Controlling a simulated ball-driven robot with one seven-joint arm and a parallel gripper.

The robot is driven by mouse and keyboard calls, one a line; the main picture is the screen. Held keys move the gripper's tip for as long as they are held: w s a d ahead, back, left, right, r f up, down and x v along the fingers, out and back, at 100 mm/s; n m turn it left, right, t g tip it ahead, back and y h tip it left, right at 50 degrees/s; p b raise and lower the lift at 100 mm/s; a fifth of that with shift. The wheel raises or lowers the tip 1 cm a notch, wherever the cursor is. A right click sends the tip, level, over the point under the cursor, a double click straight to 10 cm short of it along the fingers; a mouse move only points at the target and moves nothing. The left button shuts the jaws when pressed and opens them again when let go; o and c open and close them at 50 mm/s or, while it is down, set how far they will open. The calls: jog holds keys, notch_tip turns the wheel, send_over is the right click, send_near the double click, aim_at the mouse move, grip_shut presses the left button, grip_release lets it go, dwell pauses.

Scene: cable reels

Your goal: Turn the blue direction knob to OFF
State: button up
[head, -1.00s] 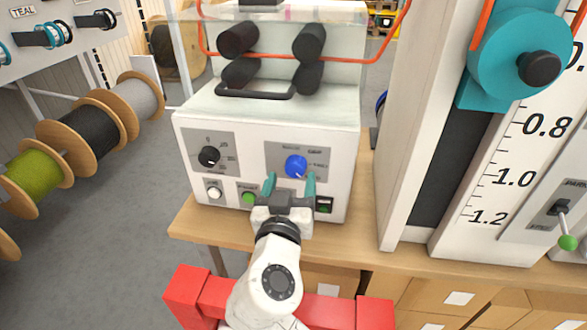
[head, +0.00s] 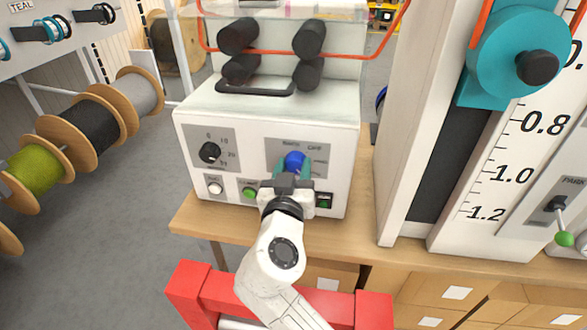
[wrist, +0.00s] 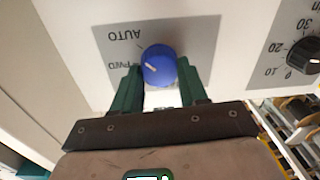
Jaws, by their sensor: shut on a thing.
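The blue direction knob (head: 294,160) is on a grey label plate at the right of the white machine's front panel. My gripper (head: 293,171) reaches up to it, with a green finger on each side. In the wrist view the blue knob (wrist: 158,62) sits between the fingertips of my gripper (wrist: 160,78), which are shut on it. AUTO is readable above that. I cannot see an OFF label clearly in the wrist view; the fingers hide part of the plate.
A black dial (head: 209,152), a white button (head: 215,188), a green button (head: 250,193) and a dark switch (head: 323,200) share the panel. A white post (head: 412,120) stands to the right. The wooden bench edge (head: 235,234) runs below.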

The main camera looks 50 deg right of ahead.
jog(key=c, duration=0.4)
jog(key=shift+n, duration=0.4)
jog(key=n+p, duration=0.1)
jog(key=n, duration=0.1)
jog(key=shift+r+n, duration=0.1)
jog(key=shift+n, duration=0.3)
jog(key=n+p, duration=0.2)
jog(key=n, duration=0.2)
jog(key=shift+w+a+n, duration=0.1)
jog(key=shift+w+n, duration=0.05)
jog(key=shift+n, duration=0.15)
jog(key=n+p, duration=0.3)
jog(key=n, duration=0.2)
jog(key=shift+g, duration=0.4)
jog(key=shift+w+f+n+p, duration=0.15)
jog(key=shift+n+p, duration=0.5)
jog(key=shift+n, duration=0.35)
jog(key=shift+s+f+n+p, duration=0.1)
jog(key=shift+n+p, duration=0.55)
jog(key=shift+n, duration=0.35)
jog(key=shift+a, duration=0.1)
